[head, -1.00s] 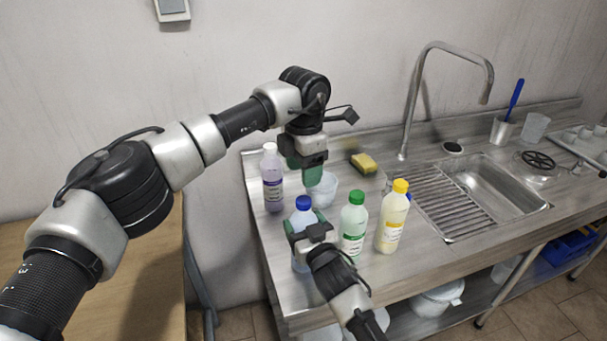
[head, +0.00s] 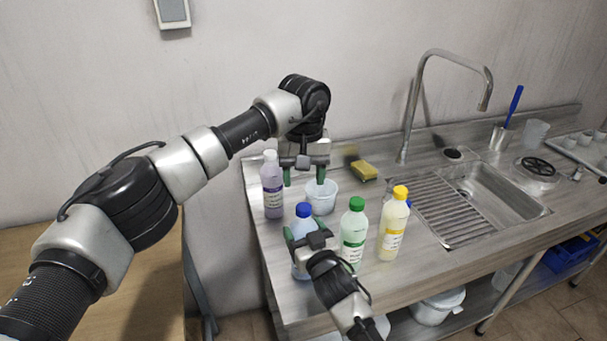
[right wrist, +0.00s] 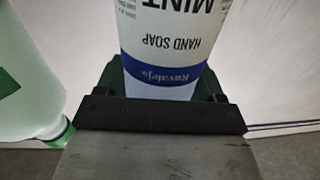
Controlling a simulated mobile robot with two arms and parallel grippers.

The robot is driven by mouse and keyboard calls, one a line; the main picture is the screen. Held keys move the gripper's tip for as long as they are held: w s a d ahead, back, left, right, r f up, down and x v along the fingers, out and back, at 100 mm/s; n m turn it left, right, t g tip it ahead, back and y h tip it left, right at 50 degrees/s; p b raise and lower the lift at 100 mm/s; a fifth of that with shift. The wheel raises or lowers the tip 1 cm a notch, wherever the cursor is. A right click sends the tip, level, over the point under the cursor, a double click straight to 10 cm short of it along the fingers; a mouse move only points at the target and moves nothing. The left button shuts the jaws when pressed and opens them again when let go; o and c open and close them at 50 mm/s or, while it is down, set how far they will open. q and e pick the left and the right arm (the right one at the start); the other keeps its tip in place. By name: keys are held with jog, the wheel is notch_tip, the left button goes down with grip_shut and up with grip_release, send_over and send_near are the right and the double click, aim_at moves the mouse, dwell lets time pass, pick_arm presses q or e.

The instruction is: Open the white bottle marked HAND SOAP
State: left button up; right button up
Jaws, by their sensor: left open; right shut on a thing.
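The HAND SOAP bottle (head: 304,224) stands near the counter's left front, with a blue cap (head: 304,209) on top. In the right wrist view the bottle (right wrist: 165,38) shows a white label with a blue band; the words HAND SOAP appear upside down. My right gripper (head: 311,238) is shut around the bottle's body; its green fingers flank it in the right wrist view. My left gripper (head: 305,176) is open and empty, pointing down behind and above the blue cap, apart from it. The bottle's lower part is partly hidden by my right gripper.
A purple bottle (head: 273,190) stands left of my left gripper, and a translucent tub (head: 322,199) is below it. Green-capped (head: 354,235) and yellow-capped (head: 393,228) bottles stand close on the right. A sponge (head: 364,170) lies behind; the sink (head: 490,200) is farther right.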

aim_at(303, 207)
pick_arm(q)
jog(key=shift+m, duration=0.8)
jog(key=shift+f, duration=0.2)
notch_tip(303, 207, down, 8)
jog(key=shift+r, duration=0.15)
